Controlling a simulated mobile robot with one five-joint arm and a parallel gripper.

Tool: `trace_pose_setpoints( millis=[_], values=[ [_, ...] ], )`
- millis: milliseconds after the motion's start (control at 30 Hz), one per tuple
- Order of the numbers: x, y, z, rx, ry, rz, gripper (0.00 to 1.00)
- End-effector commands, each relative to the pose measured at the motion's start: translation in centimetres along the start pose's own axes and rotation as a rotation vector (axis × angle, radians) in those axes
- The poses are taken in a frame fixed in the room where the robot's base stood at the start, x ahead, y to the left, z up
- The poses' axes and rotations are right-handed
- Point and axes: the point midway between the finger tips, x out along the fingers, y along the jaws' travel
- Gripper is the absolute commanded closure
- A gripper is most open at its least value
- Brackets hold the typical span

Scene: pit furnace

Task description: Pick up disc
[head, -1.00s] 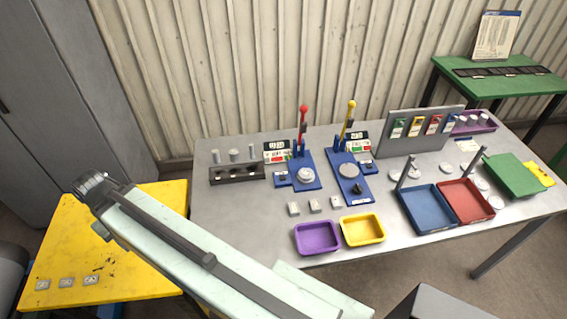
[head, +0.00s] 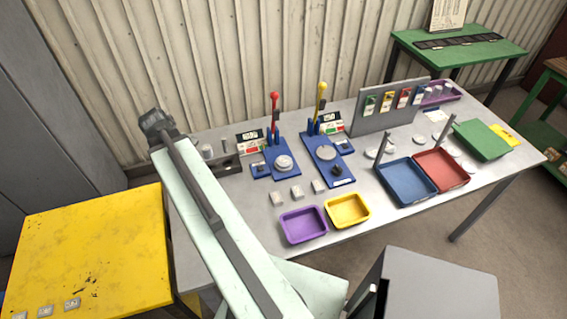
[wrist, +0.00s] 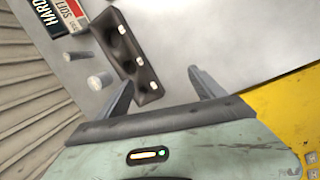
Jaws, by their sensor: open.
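Several pale discs lie on the right of the grey table, among them one disc (head: 418,139) behind the red tray and another at the back (head: 390,150). Round grey pieces also sit on the left blue fixture (head: 284,162) and the right blue fixture (head: 326,152). Which disc is meant I cannot tell. My gripper (wrist: 165,89) is open and empty in the wrist view, above a dark rack (wrist: 133,58) with holes.
A purple tray (head: 304,225), yellow tray (head: 348,210), blue tray (head: 408,188) and red tray (head: 441,170) line the front. Upright levers rise from the blue fixtures. A yellow table (head: 90,245) stands at left, a green table (head: 460,52) at back right.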

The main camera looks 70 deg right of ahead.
Motion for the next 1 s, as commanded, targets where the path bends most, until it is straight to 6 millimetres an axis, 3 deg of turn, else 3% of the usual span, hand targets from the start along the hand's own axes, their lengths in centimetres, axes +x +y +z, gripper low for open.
trace_pose_setpoints(
  millis=[33,100,200,333,467,567,767,1000],
  values=[
    [1.6,2.8,5.0,-0.035,-0.037,0.001,0.22],
    [3.0,5.4,11.2,-0.11,-0.086,-0.005,0.22],
    [4.5,7.4,18.8,-0.202,-0.143,-0.028,0.22],
    [5.5,8.2,25.0,-0.279,-0.186,-0.057,0.22],
    [5.8,8.3,27.0,-0.31,-0.199,-0.069,0.22],
    [6.1,8.3,27.1,-0.314,-0.199,-0.07,0.22],
    [8.6,8.2,27.4,-0.312,-0.199,-0.069,0.22],
    [9.5,8.2,27.6,-0.311,-0.199,-0.069,0.22]
  ],
)
